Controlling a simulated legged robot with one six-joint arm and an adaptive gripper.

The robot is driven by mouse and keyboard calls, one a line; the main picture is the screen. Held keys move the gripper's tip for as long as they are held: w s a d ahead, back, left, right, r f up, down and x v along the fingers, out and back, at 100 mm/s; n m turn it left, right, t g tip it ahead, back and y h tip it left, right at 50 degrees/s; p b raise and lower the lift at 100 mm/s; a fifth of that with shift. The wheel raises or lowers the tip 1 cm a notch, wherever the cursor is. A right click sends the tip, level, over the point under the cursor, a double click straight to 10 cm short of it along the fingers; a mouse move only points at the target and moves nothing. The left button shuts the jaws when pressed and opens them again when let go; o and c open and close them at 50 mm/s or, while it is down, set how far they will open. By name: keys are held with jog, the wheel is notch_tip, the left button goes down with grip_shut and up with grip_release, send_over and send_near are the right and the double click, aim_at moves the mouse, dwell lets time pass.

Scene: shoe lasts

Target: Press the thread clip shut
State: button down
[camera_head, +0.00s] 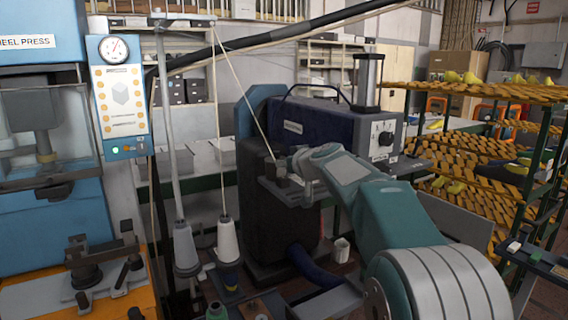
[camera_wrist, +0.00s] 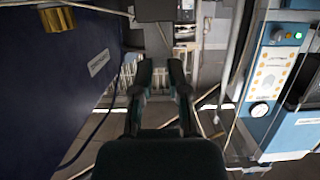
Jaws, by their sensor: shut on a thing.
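My gripper (camera_head: 290,166) is at a small dark fitting on the machine's metal bracket, where the pale thread (camera_head: 246,103) ends. The thread clip (camera_head: 280,171) is small and dark there, largely covered by my fingers. In the wrist view my two fingers (camera_wrist: 162,76) point up the picture with a gap between them. They are shut on the clip, but the clip itself is not clear in that view. The thread slants down to it from the top of a thin upright stand.
The dark blue machine (camera_head: 325,132) stands directly behind the bracket. White thread cones (camera_head: 228,241) stand at lower left, near the blue heel press (camera_head: 50,215). A shoe-last rack (camera_head: 470,155) with slatted shelves fills the right side. A hose crosses above.

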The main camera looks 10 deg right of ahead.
jog(key=shift+s+f, duration=0.1)
jog(key=shift+f, duration=0.2)
dwell(0.5)
jog(key=c, duration=0.6)
grip_release()
jog(key=shift+c, duration=0.2)
jog(key=shift+s+r+t, duration=0.15)
jog(key=shift+r+t, duration=0.05)
jog(key=shift+t, duration=0.1)
jog(key=shift+s+d+r, duration=0.15)
jog(key=shift+s, duration=0.15)
jog(key=v, duration=1.1)
